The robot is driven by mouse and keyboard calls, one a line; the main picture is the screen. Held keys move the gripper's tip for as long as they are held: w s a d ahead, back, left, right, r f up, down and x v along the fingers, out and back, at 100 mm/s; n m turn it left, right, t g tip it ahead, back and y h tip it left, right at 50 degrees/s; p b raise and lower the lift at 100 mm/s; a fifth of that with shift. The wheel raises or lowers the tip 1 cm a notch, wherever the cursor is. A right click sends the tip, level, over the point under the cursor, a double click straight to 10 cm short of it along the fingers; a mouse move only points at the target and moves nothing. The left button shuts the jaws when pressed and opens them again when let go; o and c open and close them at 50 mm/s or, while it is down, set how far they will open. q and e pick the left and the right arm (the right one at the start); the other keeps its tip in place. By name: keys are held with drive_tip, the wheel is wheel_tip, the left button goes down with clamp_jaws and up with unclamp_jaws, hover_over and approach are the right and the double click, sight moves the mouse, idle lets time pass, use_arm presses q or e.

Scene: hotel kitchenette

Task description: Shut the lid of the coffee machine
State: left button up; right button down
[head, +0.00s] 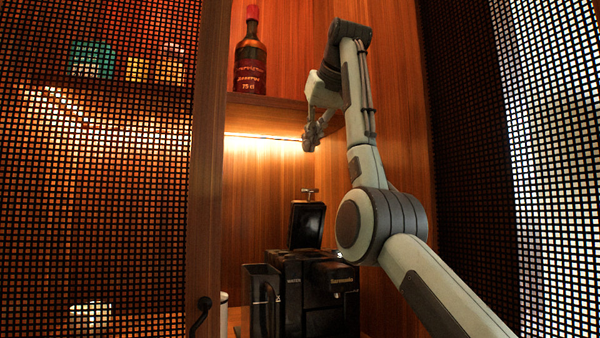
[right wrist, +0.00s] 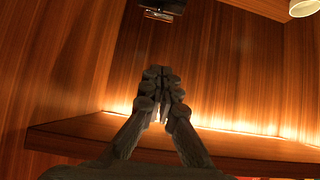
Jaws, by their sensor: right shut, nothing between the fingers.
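The black coffee machine (head: 310,290) stands on the counter at the bottom middle of the head view. Its lid (head: 306,224) is open and stands upright above the body, with a small metal handle on top. My right gripper (head: 311,143) is above the lid, near the lit shelf edge, apart from the machine. Its fingers are shut and empty, as the right wrist view (right wrist: 161,80) also shows. A dark object at the top of the right wrist view is cut off and too small to name for sure. My left gripper is not in view.
A dark red bottle (head: 250,55) stands on the wooden shelf (head: 265,100) beside my right arm. Perforated door panels (head: 90,200) flank the niche left and right. A black hook-like handle (head: 202,312) is on the left post. A white object (head: 224,299) is partly hidden left of the machine.

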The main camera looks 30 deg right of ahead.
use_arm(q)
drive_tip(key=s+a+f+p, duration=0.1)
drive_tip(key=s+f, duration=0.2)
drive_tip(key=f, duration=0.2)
use_arm(e)
hover_over(302, 201)
drive_tip(key=w, duration=0.2)
drive_tip(key=f, duration=0.6)
drive_tip(key=shift+w+d+f, duration=0.1)
drive_tip(key=shift+w+d, duration=0.1)
drive_tip(key=shift+d, duration=0.1)
drive_tip(key=s, duration=0.1)
drive_tip(key=f, duration=0.1)
drive_tip(key=s, duration=0.1)
drive_tip(key=shift+s+a+f, duration=0.2)
drive_tip(key=shift+s+a, duration=0.1)
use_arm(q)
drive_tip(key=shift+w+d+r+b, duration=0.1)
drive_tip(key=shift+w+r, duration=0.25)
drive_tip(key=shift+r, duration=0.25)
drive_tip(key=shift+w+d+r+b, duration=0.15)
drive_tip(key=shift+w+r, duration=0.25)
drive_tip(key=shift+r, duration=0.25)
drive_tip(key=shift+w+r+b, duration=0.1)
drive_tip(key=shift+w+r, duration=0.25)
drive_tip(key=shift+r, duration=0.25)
use_arm(e)
drive_tip(key=shift+s+a+f, duration=0.1)
drive_tip(key=shift+s+f, duration=0.15)
drive_tip(key=shift+s, duration=0.15)
